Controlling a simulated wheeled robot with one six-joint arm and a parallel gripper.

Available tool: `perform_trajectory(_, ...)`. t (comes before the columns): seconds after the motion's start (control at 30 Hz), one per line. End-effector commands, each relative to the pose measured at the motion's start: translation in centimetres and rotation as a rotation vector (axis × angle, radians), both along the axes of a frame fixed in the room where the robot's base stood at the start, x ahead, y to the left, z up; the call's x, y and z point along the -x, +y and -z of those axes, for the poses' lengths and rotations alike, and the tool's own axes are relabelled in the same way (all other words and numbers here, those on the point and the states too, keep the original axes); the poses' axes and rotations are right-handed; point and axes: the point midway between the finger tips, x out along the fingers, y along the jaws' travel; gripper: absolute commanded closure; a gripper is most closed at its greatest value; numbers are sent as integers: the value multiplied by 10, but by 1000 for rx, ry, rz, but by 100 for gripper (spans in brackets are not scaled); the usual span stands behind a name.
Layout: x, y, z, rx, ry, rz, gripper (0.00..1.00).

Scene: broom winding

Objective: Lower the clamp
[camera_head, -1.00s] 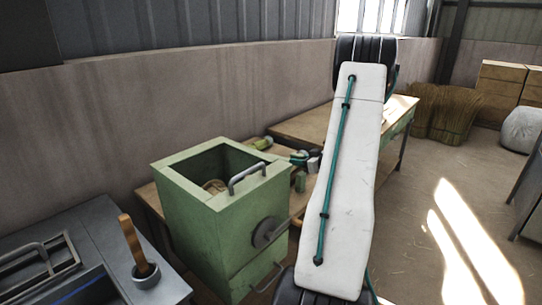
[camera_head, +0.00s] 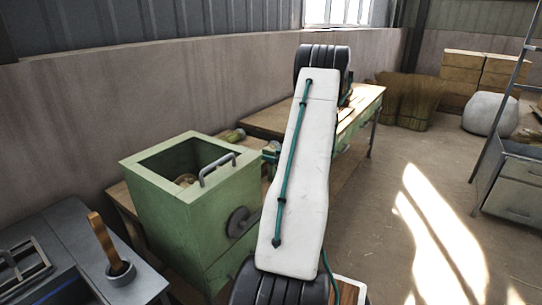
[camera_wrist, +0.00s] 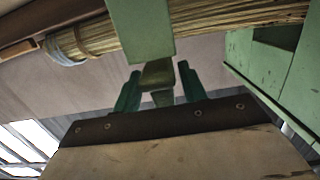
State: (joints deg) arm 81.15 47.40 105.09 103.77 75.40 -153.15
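In the wrist view a straw bundle (camera_wrist: 215,24) lies across the top, with a pale wrapped end at the left. A green upright bar (camera_wrist: 140,30), seemingly part of the clamp, crosses in front of it. Below the bar is an olive-green block (camera_wrist: 157,74). My gripper (camera_wrist: 158,82) has its two teal fingers on either side of this block. The fingers are apart, but I cannot tell whether they press on it. In the head view my gripper and the clamp are hidden behind my white arm link.
A green open box (camera_head: 190,205) with a metal handle and a side disc stands left of my arm. A grey bench (camera_head: 75,235) is at lower left. A wooden table (camera_head: 365,100) is behind. Straw bundles (camera_head: 405,102), a grey cabinet (camera_head: 515,185) and ladder are right. The floor between is clear.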

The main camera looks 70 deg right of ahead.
Motion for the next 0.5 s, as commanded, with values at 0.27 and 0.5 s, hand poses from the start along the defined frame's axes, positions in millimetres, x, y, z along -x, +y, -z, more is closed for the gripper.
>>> perform_trajectory(0.27, 6, 2, -1, 0, -1, -1, 58)
perform_trajectory(0.5, 46, 8, -6, 0, 0, 2, 58)
